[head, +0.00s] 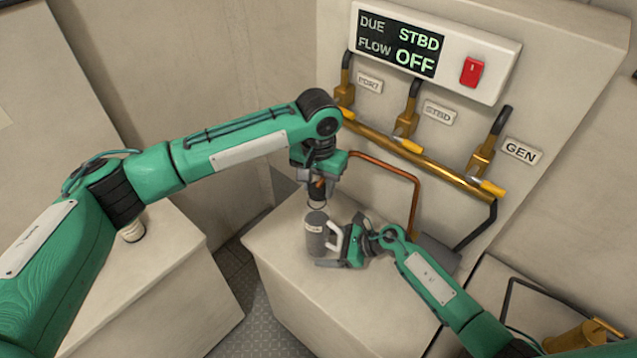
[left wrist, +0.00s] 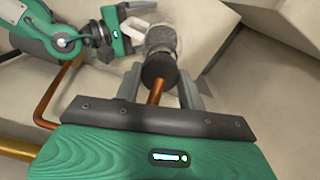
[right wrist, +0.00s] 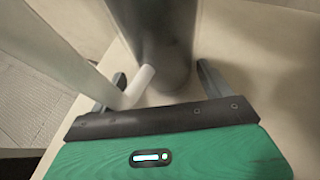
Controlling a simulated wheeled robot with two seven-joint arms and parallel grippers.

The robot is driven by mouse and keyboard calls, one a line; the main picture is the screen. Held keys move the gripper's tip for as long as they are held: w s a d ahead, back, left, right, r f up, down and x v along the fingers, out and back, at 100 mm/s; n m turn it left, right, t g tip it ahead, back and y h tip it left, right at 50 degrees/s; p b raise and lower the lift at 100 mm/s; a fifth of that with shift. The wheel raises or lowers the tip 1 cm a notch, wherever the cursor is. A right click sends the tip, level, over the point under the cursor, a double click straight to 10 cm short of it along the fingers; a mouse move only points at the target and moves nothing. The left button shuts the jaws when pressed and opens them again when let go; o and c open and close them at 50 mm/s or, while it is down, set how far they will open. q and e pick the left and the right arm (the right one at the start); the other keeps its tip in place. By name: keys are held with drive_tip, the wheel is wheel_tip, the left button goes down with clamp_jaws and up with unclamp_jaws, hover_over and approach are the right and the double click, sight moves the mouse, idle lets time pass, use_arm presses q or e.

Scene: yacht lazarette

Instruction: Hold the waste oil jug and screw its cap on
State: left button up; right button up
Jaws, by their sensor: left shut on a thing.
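The grey jug (head: 314,240) with a white handle (head: 333,238) stands upright on the pale bench below the panel. My left gripper (head: 318,188) is above it, pointing down, shut on a dark cap with a copper-coloured stem. In the left wrist view the cap (left wrist: 158,70) is in line with the jug (left wrist: 160,38); I cannot tell whether they touch. My right gripper (head: 345,245) is low on the jug's handle side. In the right wrist view its fingers are apart, with the handle (right wrist: 140,85) between them and the jug body (right wrist: 165,45) just beyond.
A panel (head: 435,50) reading STBD and OFF, with a red switch (head: 472,72), is above brass valves on a brass pipe (head: 430,160). A copper pipe (head: 414,190) comes down near the jug. A small bottle (head: 132,232) stands on the left bench. A floor gap (head: 245,275) separates the benches.

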drive_tip(key=c, duration=0.7)
drive_tip(key=o, duration=0.9)
drive_tip(key=shift+d, duration=0.1)
drive_tip(key=shift+s+d+r, duration=0.2)
drive_tip(key=shift+d+r, duration=0.15)
drive_tip(key=shift+d, duration=0.2)
drive_tip(key=shift+w+a+f, duration=0.1)
drive_tip(key=shift+a+f, duration=0.05)
drive_tip(key=shift+a, duration=0.15)
drive_tip(key=shift+w+a+f, duration=0.15)
drive_tip(key=shift+a+f, duration=0.05)
drive_tip(key=shift+a, duration=0.15)
